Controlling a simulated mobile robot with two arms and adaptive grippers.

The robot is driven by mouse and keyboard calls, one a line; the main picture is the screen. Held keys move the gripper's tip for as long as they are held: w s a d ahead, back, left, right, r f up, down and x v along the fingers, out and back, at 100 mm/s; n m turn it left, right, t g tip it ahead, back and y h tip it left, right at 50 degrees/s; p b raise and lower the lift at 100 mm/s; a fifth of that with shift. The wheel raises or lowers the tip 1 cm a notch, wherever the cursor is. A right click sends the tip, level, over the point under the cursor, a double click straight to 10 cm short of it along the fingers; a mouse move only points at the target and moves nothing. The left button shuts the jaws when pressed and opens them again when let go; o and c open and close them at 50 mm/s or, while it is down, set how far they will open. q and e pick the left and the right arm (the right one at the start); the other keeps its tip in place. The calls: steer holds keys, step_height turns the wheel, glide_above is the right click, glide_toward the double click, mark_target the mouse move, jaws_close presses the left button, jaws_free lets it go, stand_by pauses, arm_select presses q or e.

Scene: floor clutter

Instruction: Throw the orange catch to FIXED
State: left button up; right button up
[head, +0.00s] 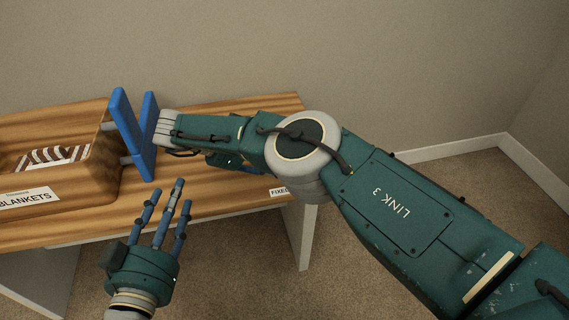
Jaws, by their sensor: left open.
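No orange catch shows in the head view; my right arm covers part of the table, so it may be hidden there. A white label reading FIXED (280,191) is on the table's front edge, right of centre, partly covered by my right arm. My left gripper (168,200) is at the lower left, fingers spread and pointing up, open and empty, in front of the table edge. My right arm reaches in from the right across the table.
A wooden bin (105,160) labelled BLANKETS holds striped cloth (52,156) at the left. The wooden table (215,195) is against a wall.

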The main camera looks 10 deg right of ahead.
steer(key=shift+d, duration=0.25)
steer(key=o, duration=1.2)
steer(key=shift+s+d, duration=0.1)
steer(key=shift+a+r, duration=0.25)
steer(key=shift+r, duration=0.4)
steer(key=r, duration=0.8)
steer(key=shift+d+r, duration=0.2)
steer(key=shift+r, duration=0.2)
